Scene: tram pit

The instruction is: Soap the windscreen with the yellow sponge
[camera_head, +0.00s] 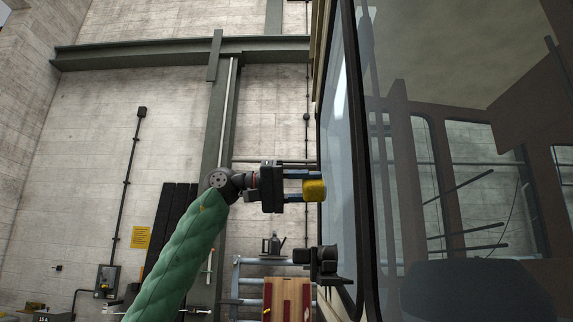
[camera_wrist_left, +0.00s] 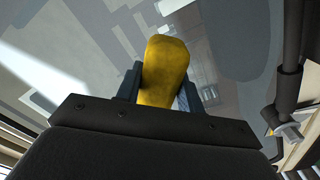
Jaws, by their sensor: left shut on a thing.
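The yellow sponge (camera_head: 314,190) is held between the fingers of my left gripper (camera_head: 303,186), which is shut on it. In the left wrist view the sponge (camera_wrist_left: 164,72) stands out between the two dark fingers. The windscreen (camera_head: 339,150) is the tall pane just right of the sponge in the head view, seen at a steep angle. The sponge is at or very near the glass; I cannot tell whether it touches. The glass (camera_wrist_left: 90,50) fills much of the left wrist view, with reflections. My right gripper does not show.
A dark bracket (camera_head: 322,262) juts out below the sponge by the windscreen frame. A watering can (camera_head: 272,246) stands on a metal stand (camera_head: 250,283) below. The tram's side window (camera_head: 470,190) is on the right. A concrete wall with steel beams lies behind.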

